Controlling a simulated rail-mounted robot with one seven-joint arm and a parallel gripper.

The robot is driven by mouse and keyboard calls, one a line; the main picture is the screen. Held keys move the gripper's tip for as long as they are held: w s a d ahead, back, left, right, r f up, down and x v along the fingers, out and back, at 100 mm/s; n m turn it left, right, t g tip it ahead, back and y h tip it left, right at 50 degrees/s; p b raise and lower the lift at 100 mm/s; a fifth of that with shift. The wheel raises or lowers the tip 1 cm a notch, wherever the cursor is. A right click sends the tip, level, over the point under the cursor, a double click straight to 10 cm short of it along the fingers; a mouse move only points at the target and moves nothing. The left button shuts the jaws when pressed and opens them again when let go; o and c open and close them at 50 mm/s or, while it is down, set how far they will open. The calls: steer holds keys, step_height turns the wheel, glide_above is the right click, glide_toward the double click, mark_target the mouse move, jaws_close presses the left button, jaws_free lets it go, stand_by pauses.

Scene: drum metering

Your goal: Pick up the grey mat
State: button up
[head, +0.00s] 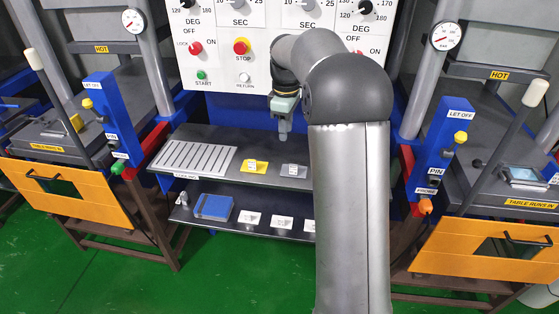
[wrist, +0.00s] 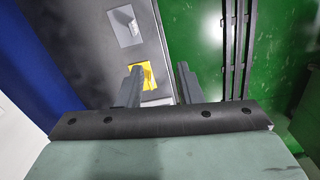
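The grey mat (head: 293,170) lies flat on the dark upper shelf, right of a yellow mat (head: 255,166). A small pale piece sits on it. In the wrist view the grey mat (wrist: 124,27) is near the top, beyond the fingertips. The yellow mat (wrist: 149,77) shows beside the left finger, which partly hides it. My gripper (head: 284,131) hangs above the shelf near the grey mat, apart from it. In the wrist view my gripper (wrist: 160,72) has its two fingers spread with nothing between them.
A slotted rack (head: 195,158) fills the shelf's left end. A lower shelf (head: 240,229) holds a blue block (head: 214,206) and pale cards. The control panel (head: 225,75) stands behind. Presses with orange guards (head: 70,203) flank the shelf. My arm hides the shelf's right part.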

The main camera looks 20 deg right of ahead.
steer(key=w+d+f+n, duration=0.2)
steer(key=w+d, duration=0.2)
steer(key=d, duration=0.1)
steer(key=p, duration=0.1)
glide_above(293, 165)
steer(key=f, duration=1)
steer(key=shift+w+d+f, duration=0.15)
steer(key=shift+w+d, duration=0.05)
steer(key=shift+d, duration=0.1)
steer(key=shift+s+a+f+p, duration=0.1)
steer(key=shift+f+p, duration=0.35)
steer(key=shift+f, duration=1.1)
steer(key=shift+a+f+p, duration=0.1)
steer(key=shift+f+p, duration=0.3)
steer(key=shift+f, duration=1.15)
jaws_close()
